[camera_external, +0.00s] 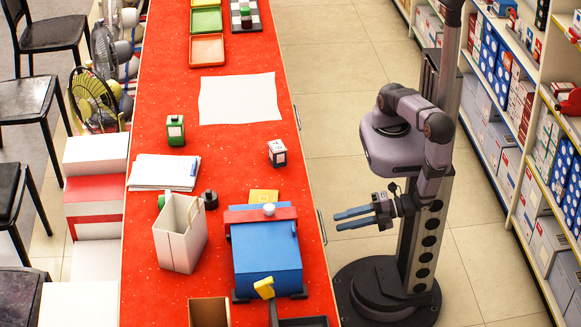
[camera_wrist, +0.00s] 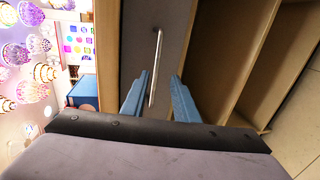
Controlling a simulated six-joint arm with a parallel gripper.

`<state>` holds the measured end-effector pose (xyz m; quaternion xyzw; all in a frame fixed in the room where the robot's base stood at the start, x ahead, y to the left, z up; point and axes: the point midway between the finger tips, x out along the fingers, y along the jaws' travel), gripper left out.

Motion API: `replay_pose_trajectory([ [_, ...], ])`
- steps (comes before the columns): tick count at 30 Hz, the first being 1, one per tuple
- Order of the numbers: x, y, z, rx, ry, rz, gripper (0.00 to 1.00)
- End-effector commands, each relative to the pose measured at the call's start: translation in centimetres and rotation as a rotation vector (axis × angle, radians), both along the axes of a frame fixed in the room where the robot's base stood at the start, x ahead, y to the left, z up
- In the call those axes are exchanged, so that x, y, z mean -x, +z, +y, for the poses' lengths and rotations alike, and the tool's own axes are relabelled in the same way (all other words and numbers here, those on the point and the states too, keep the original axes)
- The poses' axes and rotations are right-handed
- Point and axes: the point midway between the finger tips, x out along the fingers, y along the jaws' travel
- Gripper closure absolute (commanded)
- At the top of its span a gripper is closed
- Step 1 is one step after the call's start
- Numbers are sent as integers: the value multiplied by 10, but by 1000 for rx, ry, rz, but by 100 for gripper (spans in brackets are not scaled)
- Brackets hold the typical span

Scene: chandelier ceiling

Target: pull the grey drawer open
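The grey drawer front (camera_wrist: 135,40) fills the middle of the wrist view. It carries a slim metal bar handle (camera_wrist: 155,65), which shows between my two blue fingers. In the external view a handle (camera_external: 322,228) shows on the right side of the red counter; the drawer's face is hidden there by the viewing angle. My gripper (camera_external: 338,220) points left towards that handle, with a small gap before its fingertips. The gripper also shows in the wrist view (camera_wrist: 160,76); its fingers are apart, with nothing held. The drawer looks shut.
The red counter (camera_external: 226,150) holds a blue box-like device (camera_external: 265,258), a white bin (camera_external: 180,235), papers and small blocks. Open wooden shelves (camera_wrist: 235,50) adjoin the drawer front. Stocked shelves (camera_external: 500,110) stand at right.

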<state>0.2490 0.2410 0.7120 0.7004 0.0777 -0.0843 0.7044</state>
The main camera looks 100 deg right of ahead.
Motion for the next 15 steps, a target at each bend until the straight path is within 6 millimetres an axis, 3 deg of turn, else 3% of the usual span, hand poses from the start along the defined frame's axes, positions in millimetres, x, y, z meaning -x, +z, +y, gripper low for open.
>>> replay_pose_trajectory([
  [8, -4, 7, 2, -6, 8, -28, 73],
  [15, -21, 3, 1, -4, 4, -26, 73],
])
